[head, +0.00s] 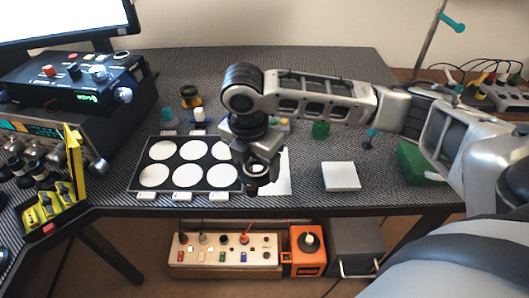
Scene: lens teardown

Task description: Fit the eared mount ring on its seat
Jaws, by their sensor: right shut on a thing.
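My right gripper (259,176) points down over the front middle of the bench. It is shut on a small part that its fingers largely hide. A dark round piece with a pale rim (257,168) shows at the fingertips; I cannot tell if it is the eared mount ring or part of the lens. A white sheet (283,183) lies under and right of the gripper. The seat is not clearly visible, and contact below the fingers cannot be judged. My left gripper is not in view.
A black tray with white round pads (132,178) lies left of the gripper. A white block (341,176) sits to the right, and a green box (411,160) farther right. A brass-and-black ring part (190,96) stands behind the tray. Instruments (75,85) fill the left side.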

